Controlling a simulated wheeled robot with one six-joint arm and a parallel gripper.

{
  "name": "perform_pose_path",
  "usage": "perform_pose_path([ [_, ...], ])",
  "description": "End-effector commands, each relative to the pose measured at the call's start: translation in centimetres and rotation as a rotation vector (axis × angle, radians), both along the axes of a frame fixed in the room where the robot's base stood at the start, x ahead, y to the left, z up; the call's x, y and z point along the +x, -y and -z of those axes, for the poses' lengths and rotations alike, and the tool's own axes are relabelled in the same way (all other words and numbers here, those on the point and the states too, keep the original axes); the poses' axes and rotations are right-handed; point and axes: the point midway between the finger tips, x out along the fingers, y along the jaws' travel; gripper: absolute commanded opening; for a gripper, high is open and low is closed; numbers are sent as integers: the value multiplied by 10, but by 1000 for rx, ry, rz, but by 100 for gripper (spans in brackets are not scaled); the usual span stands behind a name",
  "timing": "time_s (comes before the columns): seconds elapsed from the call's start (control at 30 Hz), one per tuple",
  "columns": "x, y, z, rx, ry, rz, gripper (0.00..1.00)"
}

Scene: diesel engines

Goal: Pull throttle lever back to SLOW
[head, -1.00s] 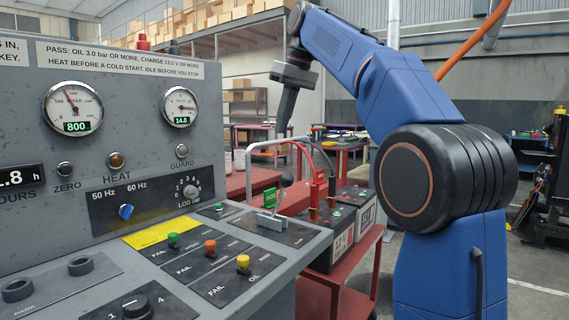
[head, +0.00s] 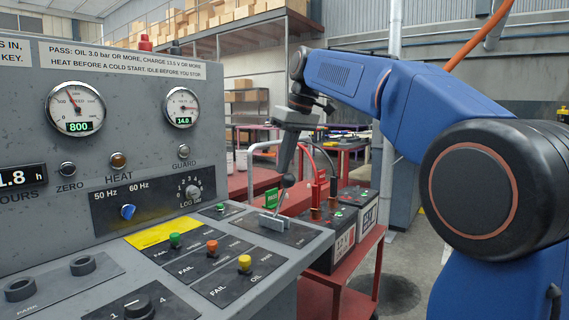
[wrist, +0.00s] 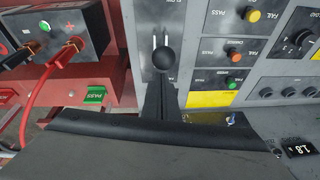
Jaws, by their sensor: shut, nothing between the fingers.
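The throttle lever (head: 283,191) has a black ball knob and a thin metal stem. It stands in a grey slotted block at the right end of the sloping console in the head view. In the wrist view its round knob (wrist: 164,58) is in the upper middle, with two pale slots showing beyond it. My gripper (head: 286,170) points down just above the knob, its fingers shut and empty. In the wrist view the dark fingers (wrist: 160,98) end close to the knob. I cannot tell whether they touch it. The lever's label is mostly hidden.
Green, orange and yellow buttons (head: 245,263) sit left of the lever on the console (head: 290,262). Batteries (head: 341,215) with red cables stand on a red cart to the right. A green PASS tag (head: 271,198) is just behind the lever. The gauge reads 800.

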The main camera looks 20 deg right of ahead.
Motion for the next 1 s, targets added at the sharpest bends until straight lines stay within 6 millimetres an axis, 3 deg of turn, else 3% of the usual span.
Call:
perform_pose_path([
  [0.43,-3,2,1,6,6,1,0],
  [1.0,-36,26,16,74,99,1,0],
])
